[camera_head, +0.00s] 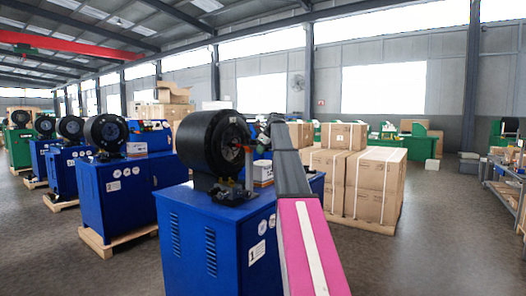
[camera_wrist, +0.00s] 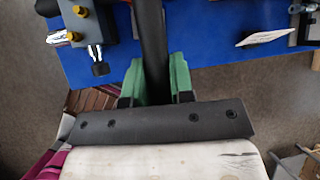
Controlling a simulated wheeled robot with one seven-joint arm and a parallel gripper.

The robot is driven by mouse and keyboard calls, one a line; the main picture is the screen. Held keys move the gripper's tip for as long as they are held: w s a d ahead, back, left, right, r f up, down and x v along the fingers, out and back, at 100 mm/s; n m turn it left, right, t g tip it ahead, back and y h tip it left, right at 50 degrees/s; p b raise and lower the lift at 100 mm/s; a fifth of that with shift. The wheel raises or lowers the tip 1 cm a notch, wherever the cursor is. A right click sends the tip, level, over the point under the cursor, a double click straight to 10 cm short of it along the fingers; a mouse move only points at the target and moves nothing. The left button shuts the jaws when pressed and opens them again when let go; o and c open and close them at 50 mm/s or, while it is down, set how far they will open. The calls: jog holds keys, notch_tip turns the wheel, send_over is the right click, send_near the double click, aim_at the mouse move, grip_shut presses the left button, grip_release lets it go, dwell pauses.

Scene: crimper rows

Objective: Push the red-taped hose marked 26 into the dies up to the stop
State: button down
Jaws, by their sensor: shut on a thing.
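My gripper (camera_wrist: 157,82) has green fingers and is shut on a black hose (camera_wrist: 153,40) in the wrist view. The hose runs straight away from the fingers and leaves the picture at the top, so its far end is hidden. No red tape or number 26 shows on the visible part. The nearest crimper (camera_head: 208,140) has a round black head on a blue cabinet in the head view. Its die opening (camera_head: 230,148) faces right, toward my arm.
The blue cabinet top (camera_wrist: 215,45) lies below the hose. A fitting with brass knobs (camera_wrist: 85,22) stands left of it, and a white card (camera_wrist: 266,37) lies right. Other crimpers (camera_head: 105,132) stand in a row at left. Stacked cartons (camera_head: 370,182) stand right of my arm.

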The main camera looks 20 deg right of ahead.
jog(key=shift+r, duration=1.5)
grip_release()
dwell(0.4)
jog(key=shift+v, duration=3.45)
